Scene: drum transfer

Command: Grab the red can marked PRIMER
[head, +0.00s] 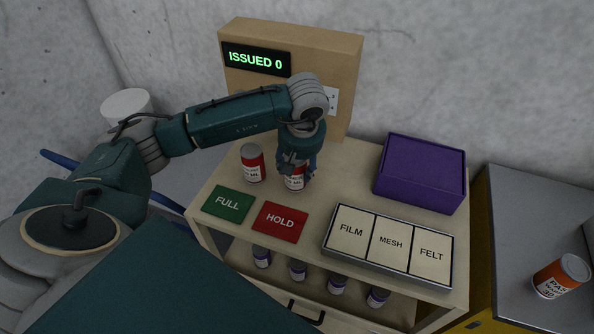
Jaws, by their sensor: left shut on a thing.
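My left gripper (296,166) reaches down from above and is shut on a red can (295,184) with a white label. The gripper hides the top of this can, and I cannot tell whether it touches the table. A second red can (252,163) with a white label stands upright on the table to its left, apart from the gripper. The labels are too small to read, so I cannot tell which can is marked PRIMER. My right gripper is not in view.
The table (350,177) holds a green FULL mat (228,204), a red HOLD mat (280,222), a tray marked FILM, MESH and FELT (388,246) and a purple box (421,172). A board reads ISSUED 0 (257,59). Several purple-labelled jars (298,270) stand below. An orange can (561,276) is far right.

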